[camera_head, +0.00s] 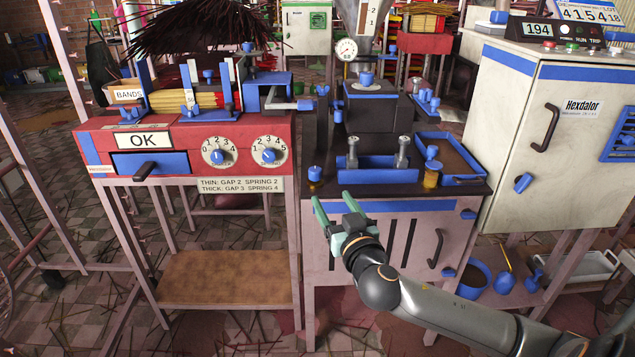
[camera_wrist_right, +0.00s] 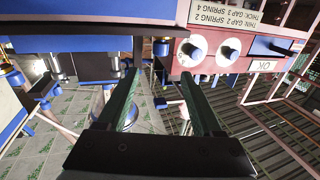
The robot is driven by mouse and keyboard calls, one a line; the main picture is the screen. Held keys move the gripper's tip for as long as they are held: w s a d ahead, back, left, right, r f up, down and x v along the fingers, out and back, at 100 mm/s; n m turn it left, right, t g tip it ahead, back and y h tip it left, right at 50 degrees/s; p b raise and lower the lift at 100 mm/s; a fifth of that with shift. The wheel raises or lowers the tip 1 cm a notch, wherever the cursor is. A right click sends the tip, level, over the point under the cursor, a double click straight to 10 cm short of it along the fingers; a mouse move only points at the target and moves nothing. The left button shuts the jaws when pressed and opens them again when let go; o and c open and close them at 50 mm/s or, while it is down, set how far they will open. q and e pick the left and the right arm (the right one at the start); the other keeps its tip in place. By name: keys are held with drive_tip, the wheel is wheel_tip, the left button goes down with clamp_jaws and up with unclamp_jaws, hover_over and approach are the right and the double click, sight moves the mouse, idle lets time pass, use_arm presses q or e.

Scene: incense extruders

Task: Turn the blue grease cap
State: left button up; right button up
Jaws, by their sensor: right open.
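Several small blue caps stand on the machine's bench, and I cannot tell for certain which is the grease cap. One blue cap (camera_head: 314,173) sits at the bench's front left corner. My right gripper (camera_head: 332,198) has green fingers, spread apart and empty, in front of the bench's front face and a little below the corner cap, touching nothing that I can see. In the right wrist view the same gripper (camera_wrist_right: 160,80) is open with nothing between its fingers. My left gripper is not in view.
A red machine (camera_head: 120,170) with two dials and an OK sign stands at the left. Blue trays (camera_head: 377,177) with metal posts sit on the bench. A white cabinet (camera_head: 525,150) stands at the right. A lower wooden shelf (camera_head: 225,277) is bare.

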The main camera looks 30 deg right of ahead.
sight(317, 175)
drive_tip(key=b+x, duration=0.1)
drive_tip(key=x, duration=1)
drive_tip(key=shift+w+b, duration=0.3)
drive_tip(key=shift+b, duration=0.05)
clamp_jaws()
